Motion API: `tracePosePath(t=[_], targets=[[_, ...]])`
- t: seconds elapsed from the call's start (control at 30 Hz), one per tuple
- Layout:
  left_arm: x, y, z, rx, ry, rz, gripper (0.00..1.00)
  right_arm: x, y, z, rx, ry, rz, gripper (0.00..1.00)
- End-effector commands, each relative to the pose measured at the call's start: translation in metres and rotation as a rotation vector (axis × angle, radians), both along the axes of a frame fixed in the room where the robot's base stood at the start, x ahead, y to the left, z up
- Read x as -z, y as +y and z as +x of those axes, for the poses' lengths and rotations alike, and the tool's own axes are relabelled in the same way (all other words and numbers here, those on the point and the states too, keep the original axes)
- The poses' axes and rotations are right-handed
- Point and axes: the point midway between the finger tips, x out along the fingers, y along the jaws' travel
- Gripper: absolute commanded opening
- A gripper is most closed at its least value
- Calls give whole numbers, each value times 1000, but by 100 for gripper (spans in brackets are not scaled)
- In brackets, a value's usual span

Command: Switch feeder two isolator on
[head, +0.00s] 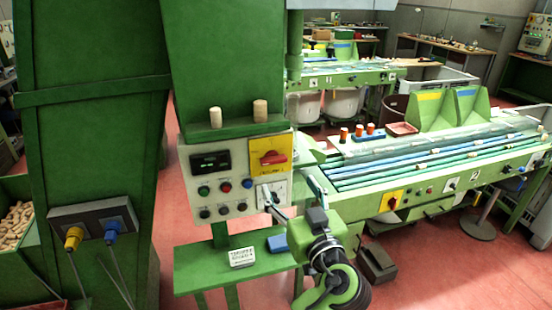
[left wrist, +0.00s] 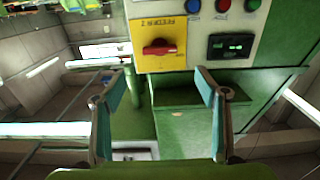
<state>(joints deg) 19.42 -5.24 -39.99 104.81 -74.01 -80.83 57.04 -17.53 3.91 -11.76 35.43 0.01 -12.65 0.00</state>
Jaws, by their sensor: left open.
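The feeder two isolator is a red rotary handle (head: 273,158) on a yellow plate (head: 256,145), at the upper right of a pale control panel (head: 235,207). In the left wrist view the picture is upside down; the red handle (left wrist: 160,47) lies level across the yellow plate (left wrist: 143,62), whose label appears to read FEEDER 2. My left gripper (head: 291,186) is open and empty, just below and right of the isolator in the head view. Its two fingers (left wrist: 158,78) stand apart in the wrist view, either side of the handle's line and not touching it. My right gripper is not in view.
The panel also has a dark display (head: 210,162), coloured buttons (head: 225,186) and a white-plated switch (head: 265,193) partly behind my finger. Two corks stand on the ledge above. Another yellow-plated red switch (head: 391,201) is on the conveyor (head: 350,208) at right.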

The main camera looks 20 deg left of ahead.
Motion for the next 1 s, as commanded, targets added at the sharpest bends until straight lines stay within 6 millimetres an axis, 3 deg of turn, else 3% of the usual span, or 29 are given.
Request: tracePosePath(t=[0.3, 0.5, 0.97, 1.0], targets=[[-3, 40, 58, -2, 1, 7, 67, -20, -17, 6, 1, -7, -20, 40], [-1, 56, 83, 1, 2, 5, 67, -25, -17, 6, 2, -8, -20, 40], [1, 64, 94, 1, 3, 2, 67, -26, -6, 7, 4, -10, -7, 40], [1, 64, 94, 1, 3, 2, 59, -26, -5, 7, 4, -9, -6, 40]])
